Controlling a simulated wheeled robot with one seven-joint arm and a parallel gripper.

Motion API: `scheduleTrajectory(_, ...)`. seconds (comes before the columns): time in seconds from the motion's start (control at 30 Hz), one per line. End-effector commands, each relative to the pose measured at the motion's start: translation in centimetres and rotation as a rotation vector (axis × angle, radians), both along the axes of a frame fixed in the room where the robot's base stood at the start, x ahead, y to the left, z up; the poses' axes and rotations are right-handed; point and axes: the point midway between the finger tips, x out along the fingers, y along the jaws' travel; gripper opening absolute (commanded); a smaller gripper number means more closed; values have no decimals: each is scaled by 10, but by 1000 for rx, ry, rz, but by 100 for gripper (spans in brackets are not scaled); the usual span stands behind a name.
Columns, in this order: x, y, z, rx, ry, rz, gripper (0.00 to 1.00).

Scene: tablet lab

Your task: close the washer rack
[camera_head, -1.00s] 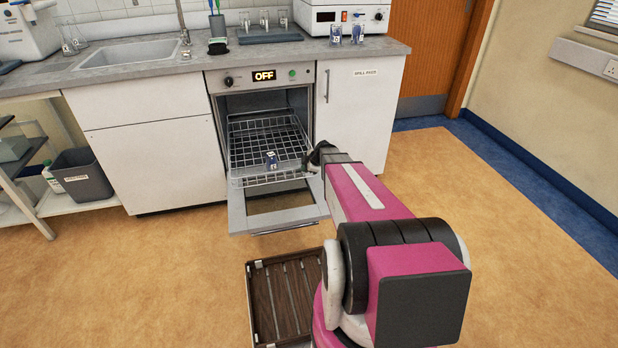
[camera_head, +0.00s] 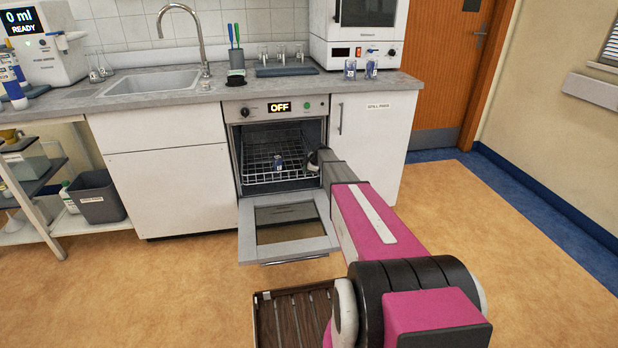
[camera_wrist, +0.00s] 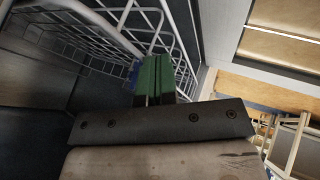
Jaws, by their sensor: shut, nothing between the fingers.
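The wire washer rack (camera_head: 262,178) sits inside the open washer (camera_head: 277,108), with its front edge near the front of the opening. A small blue-labelled vessel (camera_head: 278,163) stands in it. The washer door (camera_head: 288,228) is folded down. My gripper is at the right side of the opening, beside the rack; its fingertips are hidden in the head view. In the wrist view my gripper's green fingers (camera_wrist: 153,75) are shut and empty, close against the rack's wires (camera_wrist: 92,38). I cannot tell whether they touch.
A white cupboard (camera_head: 378,145) stands right of the washer, and a white cupboard front (camera_head: 170,185) on its left. A brown slatted tray (camera_head: 292,318) is low in front. Free floor (camera_head: 455,225) lies to the right. A grey bin (camera_head: 97,200) stands at the far left.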

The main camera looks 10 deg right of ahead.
Motion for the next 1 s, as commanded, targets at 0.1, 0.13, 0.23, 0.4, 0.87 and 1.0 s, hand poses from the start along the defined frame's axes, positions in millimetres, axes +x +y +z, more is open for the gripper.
scheduleTrajectory(0.1, 22, -1, -1, 0, 0, 0, 0)
scheduleTrajectory(0.13, 25, -1, -1, 0, 0, 0, 0)
scheduleTrajectory(0.23, 33, 0, -1, 0, 0, -1, 0)
scheduleTrajectory(0.4, 40, 0, -1, 0, 0, -1, 0)
scheduleTrajectory(0.87, 45, 0, 0, 0, -5, -3, 0)
scheduleTrajectory(1.0, 42, 3, 0, 1, -5, -3, 0)
